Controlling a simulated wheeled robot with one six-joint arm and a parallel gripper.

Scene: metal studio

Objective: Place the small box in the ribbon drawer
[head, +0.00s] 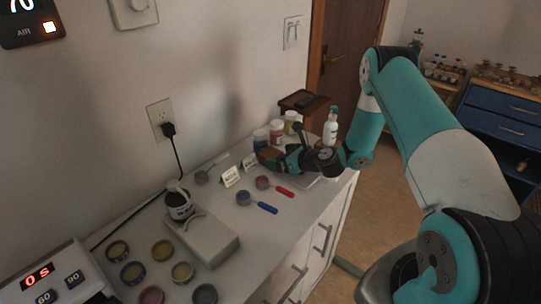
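My gripper (275,157) is at the far end of the white counter, low over its top, beside several jars. A small brown shape (267,152) shows at its tip; I cannot tell whether this is the small box or whether it is held. The fingers are dark and too small to read. No drawer is marked as the ribbon drawer in a way I can read. The white counter has fronts with handles (299,282), which look closed. A blue cabinet (505,110) with drawers stands at the far right.
Jars (277,131) and a white pump bottle (330,128) stand near my gripper. Small cards (231,176), a red-handled tool (275,187) and a blue-handled tool (257,202) lie on the counter. A warmer (208,240), a cord and several open tins (162,250) fill the near end.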

